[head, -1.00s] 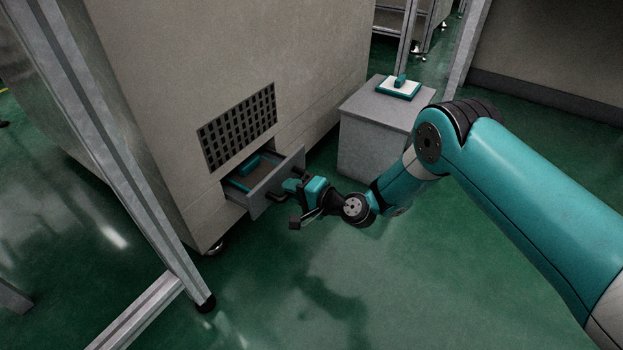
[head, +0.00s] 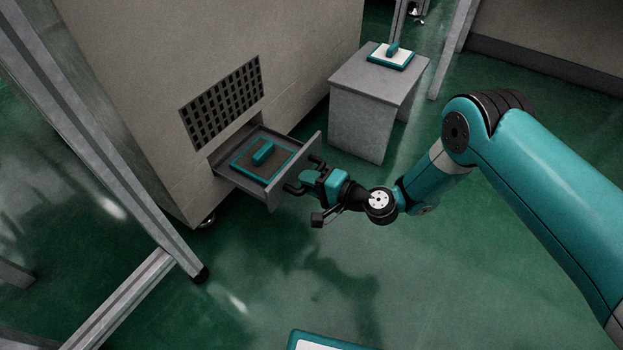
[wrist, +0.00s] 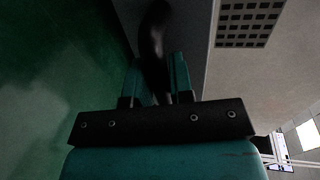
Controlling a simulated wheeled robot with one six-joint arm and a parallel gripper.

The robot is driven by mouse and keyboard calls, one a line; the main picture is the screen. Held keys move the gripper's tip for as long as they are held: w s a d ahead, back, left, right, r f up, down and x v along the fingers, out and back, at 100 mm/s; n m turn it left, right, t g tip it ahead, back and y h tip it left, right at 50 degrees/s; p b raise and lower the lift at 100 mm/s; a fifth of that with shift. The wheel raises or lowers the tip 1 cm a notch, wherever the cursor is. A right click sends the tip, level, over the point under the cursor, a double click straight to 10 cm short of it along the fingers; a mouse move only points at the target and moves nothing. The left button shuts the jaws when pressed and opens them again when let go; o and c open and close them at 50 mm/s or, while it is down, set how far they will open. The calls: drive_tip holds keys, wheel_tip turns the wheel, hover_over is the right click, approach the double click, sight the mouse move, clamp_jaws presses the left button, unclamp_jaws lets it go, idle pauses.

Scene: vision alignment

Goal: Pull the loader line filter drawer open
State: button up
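The grey filter drawer (head: 306,149) juts well out of the beige machine, below its vent grille. A teal-framed brown filter (head: 247,168) with a teal grip block lies inside it. The drawer's dark handle (head: 293,188) is on the front panel. My gripper (head: 306,180) is at the handle. In the wrist view, the fingers of my gripper (wrist: 158,82) stand on either side of the dark, blurred handle (wrist: 154,45) and appear closed on it. The exact finger contact is in shadow.
A grey stand (head: 362,115) to the right holds another teal-framed filter (head: 391,57), pale in colour. A metal frame post (head: 105,150) stands at the left. A teal-edged pale surface (head: 320,342) shows at the bottom edge. Green floor in front of the drawer is clear.

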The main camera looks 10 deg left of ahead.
drive_tip(key=o, duration=0.3)
drive_tip(key=shift+s+a, duration=0.15)
drive_tip(key=shift+o, duration=0.2)
drive_tip(key=shift+w, duration=0.2)
drive_tip(key=shift+d, duration=0.4)
drive_tip(key=p+v, duration=1.5)
drive_tip(key=v, duration=0.2)
drive_tip(key=shift+s, duration=0.2)
drive_tip(key=shift+a, duration=0.1)
